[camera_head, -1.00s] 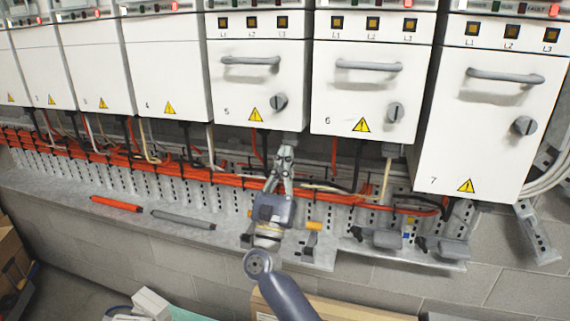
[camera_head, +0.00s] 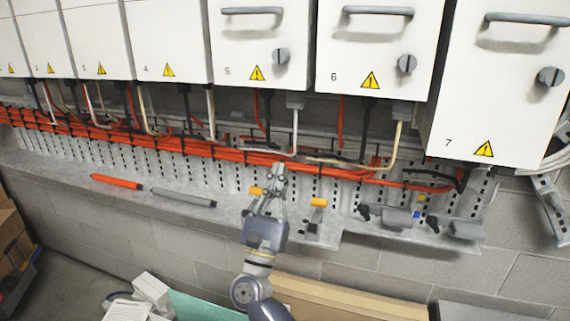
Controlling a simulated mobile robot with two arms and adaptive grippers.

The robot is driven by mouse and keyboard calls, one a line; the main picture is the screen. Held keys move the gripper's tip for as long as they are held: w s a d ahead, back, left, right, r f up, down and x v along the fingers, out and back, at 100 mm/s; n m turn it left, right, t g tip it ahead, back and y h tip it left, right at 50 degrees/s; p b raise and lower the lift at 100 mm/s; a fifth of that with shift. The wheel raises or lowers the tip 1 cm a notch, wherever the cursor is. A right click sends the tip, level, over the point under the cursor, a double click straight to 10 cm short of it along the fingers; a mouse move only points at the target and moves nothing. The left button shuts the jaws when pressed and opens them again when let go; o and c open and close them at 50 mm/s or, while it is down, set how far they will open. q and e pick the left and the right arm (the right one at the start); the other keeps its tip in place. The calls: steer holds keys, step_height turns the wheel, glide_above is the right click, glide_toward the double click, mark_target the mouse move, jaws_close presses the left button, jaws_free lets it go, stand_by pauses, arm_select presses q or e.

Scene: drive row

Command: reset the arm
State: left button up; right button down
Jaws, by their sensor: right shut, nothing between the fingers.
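My right gripper (camera_head: 279,170) comes up from the bottom of the head view. It is shut and empty, with its fingertips in front of the orange cable bundle (camera_head: 230,155) below cabinet 5 (camera_head: 257,42). I cannot tell whether the fingertips touch the cables. My left gripper is not in view.
Cabinets 6 (camera_head: 365,55) and 7 (camera_head: 505,90) hang to the right. On the ledge lie a red bar (camera_head: 116,181) and a grey bar (camera_head: 183,197); grey clamps (camera_head: 398,217) sit at the right. A long cardboard box (camera_head: 345,298) and a white box (camera_head: 153,291) are below.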

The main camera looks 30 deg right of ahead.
steer(key=shift+v, duration=0.8)
steer(key=w+a+f+n+t+y+p, duration=0.1)
steer(key=w+a+f+n+t+y, duration=0.2)
steer(key=f+n+y, duration=0.75)
steer(key=w+a+f+n+t+y, duration=0.1)
steer(key=w+a+f+n+y, duration=0.35)
steer(key=f+n, duration=0.95)
steer(key=s+a+f+n+g+y, duration=0.1)
steer(key=s+f+n+g+y, duration=0.15)
steer(key=f, duration=0.55)
steer(key=s+a+f+n+g+y+p, duration=0.15)
steer(key=s+f+n, duration=0.25)
steer(key=f, duration=0.4)
steer(key=s+a+f+n+g+y+b, duration=0.1)
steer(key=s+f+n+g+y, duration=0.15)
steer(key=f, duration=0.55)
steer(key=s+f+n+g+p, duration=0.1)
steer(key=s+f+n+g, duration=0.65)
steer(key=s+f, duration=1.15)
steer(key=s+d+f+n+g, duration=0.1)
steer(key=s+f+n+g, duration=0.1)
steer(key=s, duration=0.7)
steer(key=s+d+f+n+g, duration=0.2)
steer(key=s+f+n, duration=0.1)
steer(key=s, duration=0.6)
steer(key=s+d+f+n+g, duration=0.2)
steer(key=s+f, duration=0.1)
steer(key=s, duration=0.6)
steer(key=shift+s+n+h+p, duration=0.3)
steer(key=shift+h+p, duration=0.15)
